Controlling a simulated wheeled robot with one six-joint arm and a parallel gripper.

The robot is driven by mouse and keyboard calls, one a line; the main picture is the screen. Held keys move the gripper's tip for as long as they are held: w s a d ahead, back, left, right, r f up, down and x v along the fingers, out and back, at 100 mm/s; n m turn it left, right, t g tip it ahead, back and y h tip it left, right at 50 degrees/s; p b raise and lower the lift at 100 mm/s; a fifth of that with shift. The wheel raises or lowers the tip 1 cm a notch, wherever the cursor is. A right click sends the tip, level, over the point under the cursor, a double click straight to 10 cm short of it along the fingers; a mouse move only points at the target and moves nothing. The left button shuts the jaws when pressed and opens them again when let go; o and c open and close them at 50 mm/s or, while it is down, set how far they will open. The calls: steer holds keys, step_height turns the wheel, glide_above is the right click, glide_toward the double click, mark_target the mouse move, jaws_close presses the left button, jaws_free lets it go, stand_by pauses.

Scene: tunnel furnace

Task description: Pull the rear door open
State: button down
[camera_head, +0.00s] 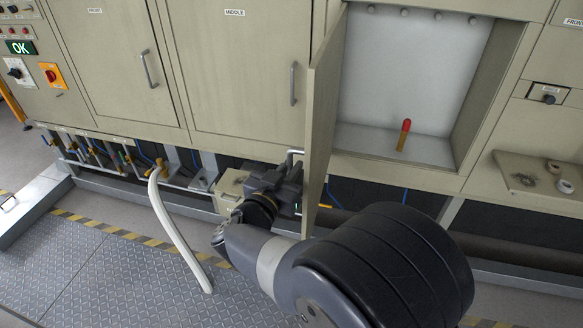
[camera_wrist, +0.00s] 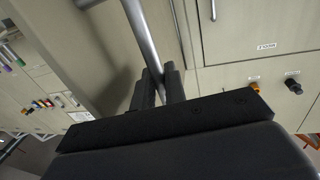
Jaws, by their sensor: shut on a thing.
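The rear door (camera_head: 322,105) is a beige panel that stands swung out from the cabinet, seen nearly edge-on in the head view. Its compartment to the right is exposed. My gripper (camera_head: 292,172) is at the left, outer side of the door, low down, where a bit of the metal handle (camera_head: 293,153) shows. In the wrist view, the two black fingers of my gripper (camera_wrist: 160,88) are shut around the grey handle bar (camera_wrist: 143,38). The door face (camera_wrist: 98,55) fills the left of that view.
A red-and-yellow object (camera_head: 404,135) stands inside the open compartment (camera_head: 430,65). The middle door (camera_head: 240,70) and front door (camera_head: 105,60) are closed. A white hose (camera_head: 172,220) runs down to the floor plate. A ledge with small parts (camera_head: 540,185) juts out at right.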

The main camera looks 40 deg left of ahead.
steer(key=shift+r, duration=0.2)
steer(key=c, duration=1.8)
jaws_free()
steer(key=shift+w+f, duration=0.1)
steer(key=b+v, duration=0.1)
steer(key=v, duration=0.9)
steer(key=shift+s+d, duration=0.15)
steer(key=shift+s, duration=0.2)
steer(key=x, duration=1)
steer(key=shift+w+f+p, duration=0.1)
steer(key=shift+w+p, duration=0.3)
